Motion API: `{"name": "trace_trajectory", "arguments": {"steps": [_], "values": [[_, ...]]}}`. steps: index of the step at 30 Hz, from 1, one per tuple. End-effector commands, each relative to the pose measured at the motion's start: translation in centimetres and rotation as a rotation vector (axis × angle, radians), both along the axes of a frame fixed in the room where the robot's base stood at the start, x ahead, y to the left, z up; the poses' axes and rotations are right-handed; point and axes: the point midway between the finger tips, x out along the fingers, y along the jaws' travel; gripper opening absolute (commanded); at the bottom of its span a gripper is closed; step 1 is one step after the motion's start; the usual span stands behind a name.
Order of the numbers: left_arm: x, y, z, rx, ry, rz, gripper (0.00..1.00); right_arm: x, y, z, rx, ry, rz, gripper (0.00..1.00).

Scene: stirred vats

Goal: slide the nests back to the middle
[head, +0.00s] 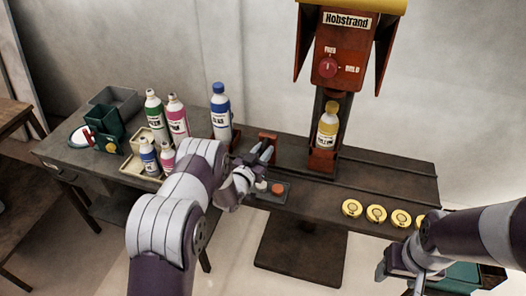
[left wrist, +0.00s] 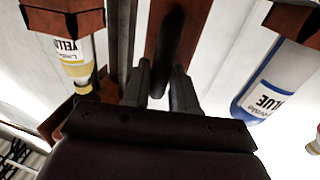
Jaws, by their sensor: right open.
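A rust-red nest (head: 322,160) on the dark rail holds a yellow bottle (head: 327,125) upright under the machine. The yellow bottle (left wrist: 75,62) and its nest (left wrist: 62,18) also show in the left wrist view. A rust-red upright (head: 268,140) stands between the bottles. My left gripper (head: 264,153) is at this upright, fingers apart; contact is unclear. My right gripper (head: 400,270) is open and empty at the lower right.
Several yellow round caps (head: 376,213) lie at the front right. A small button panel (head: 268,190) sits by my left gripper. More bottles (head: 177,118) and bins (head: 110,98) stand at the left.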

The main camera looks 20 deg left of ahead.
Motion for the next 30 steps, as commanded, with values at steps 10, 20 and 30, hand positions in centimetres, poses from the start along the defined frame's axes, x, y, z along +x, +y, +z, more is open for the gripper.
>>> {"name": "trace_trajectory", "arguments": {"steps": [10, 20, 30], "values": [[-0.1, -2.7, -0.1, 0.003, -0.002, -0.009, 0.00, 0.0, 0.0, -0.6, 0.000, 0.000, 0.000, 0.61], [-0.4, -8.6, -0.2, 0.002, -0.003, -0.011, 0.00, 0.0, 0.0, -2.0, 0.000, 0.000, 0.000, 0.61], [-0.5, -14.3, -0.2, 0.002, -0.003, -0.009, 0.00, 0.0, 0.0, -3.6, 0.000, 0.000, 0.000, 0.61]]}}
